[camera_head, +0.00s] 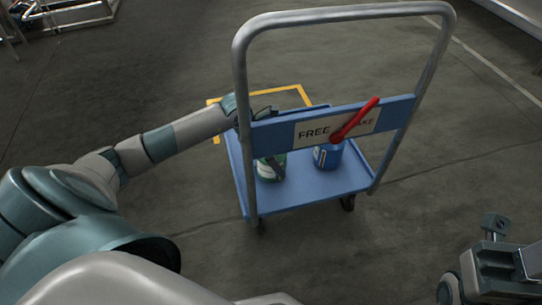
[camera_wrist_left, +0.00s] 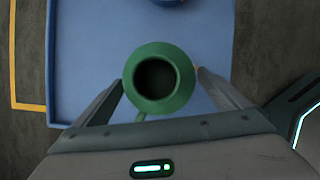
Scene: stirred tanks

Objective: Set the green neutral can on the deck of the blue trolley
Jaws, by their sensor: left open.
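The green can (camera_head: 270,168) stands on the deck (camera_head: 310,188) of the blue trolley, near its left side. Its round green rim and dark opening show from above in the left wrist view (camera_wrist_left: 157,77). My left gripper (camera_wrist_left: 160,78) is open, with one finger on each side of the can. In the head view my left gripper (camera_head: 273,160) is partly hidden behind the trolley's handle panel. Small gaps or light contact at the fingertips cannot be told apart. My right gripper (camera_head: 503,262) is at the lower right, away from the trolley, its fingers not clearly shown.
A blue can (camera_head: 327,157) stands on the deck right of the green can. The trolley's grey handle (camera_head: 340,14) rises in front, with a sign panel (camera_head: 300,130) and a red lever (camera_head: 355,120). Yellow floor marking (camera_head: 290,88) lies behind. The floor around is clear.

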